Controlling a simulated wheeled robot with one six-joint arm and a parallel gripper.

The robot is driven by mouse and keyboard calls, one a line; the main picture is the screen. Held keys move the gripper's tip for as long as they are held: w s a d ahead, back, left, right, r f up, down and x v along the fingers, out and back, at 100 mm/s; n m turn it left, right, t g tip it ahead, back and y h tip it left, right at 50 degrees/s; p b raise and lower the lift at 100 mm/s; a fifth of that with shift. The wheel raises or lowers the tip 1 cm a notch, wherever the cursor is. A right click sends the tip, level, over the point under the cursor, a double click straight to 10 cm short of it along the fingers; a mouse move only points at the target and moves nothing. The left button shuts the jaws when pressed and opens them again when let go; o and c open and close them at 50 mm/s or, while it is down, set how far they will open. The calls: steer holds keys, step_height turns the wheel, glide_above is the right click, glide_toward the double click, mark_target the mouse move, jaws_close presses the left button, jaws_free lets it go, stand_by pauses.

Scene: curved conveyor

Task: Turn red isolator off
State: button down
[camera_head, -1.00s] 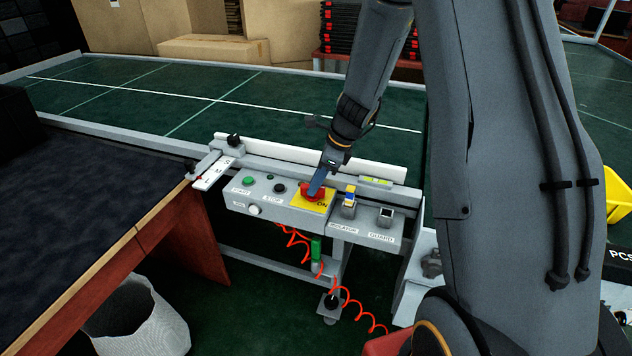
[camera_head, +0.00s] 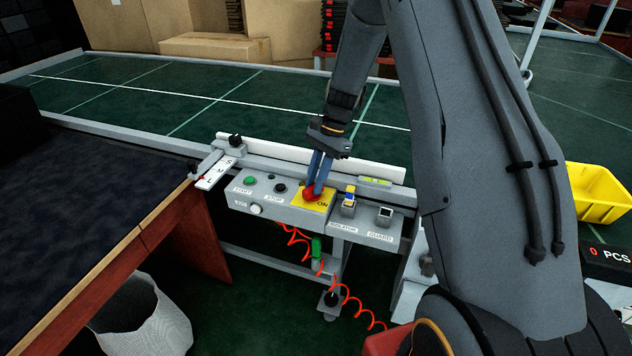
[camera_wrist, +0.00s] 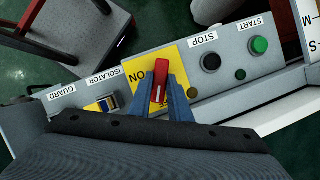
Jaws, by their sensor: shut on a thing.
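The red isolator handle (camera_head: 310,194) sits on a yellow plate (camera_head: 323,205) marked "ON" on the grey control box. In the wrist view the red handle (camera_wrist: 159,88) points along the line between my fingers, over the yellow plate (camera_wrist: 139,79). My gripper (camera_head: 315,184) reaches down from above and its blue fingers are shut on the handle, one on each side. The wrist view shows the fingertips of my gripper (camera_wrist: 161,86) flanking the handle. Part of the handle and plate is hidden by the fingers in the head view.
A green START button (camera_head: 250,180) and a black STOP button (camera_head: 280,188) are left of the plate. A coiled red cable (camera_head: 345,297) hangs below. A yellow bin (camera_head: 596,194) stands right.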

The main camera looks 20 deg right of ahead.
steer(key=n, duration=0.2)
steer(key=n+g+h, duration=0.1)
steer(key=n, duration=0.2)
steer(key=shift+w+a+g, duration=0.1)
steer(key=shift+g, duration=0.2)
steer(key=shift+n, duration=0.3)
steer(key=c, duration=1.6)
jaws_free()
steer(key=shift+c, duration=0.2)
steer(key=shift+r+b, duration=0.15)
steer(key=shift+b, duration=0.15)
steer(key=b+v, duration=0.1)
steer(key=v, duration=0.6)
steer(key=shift+r, duration=0.3)
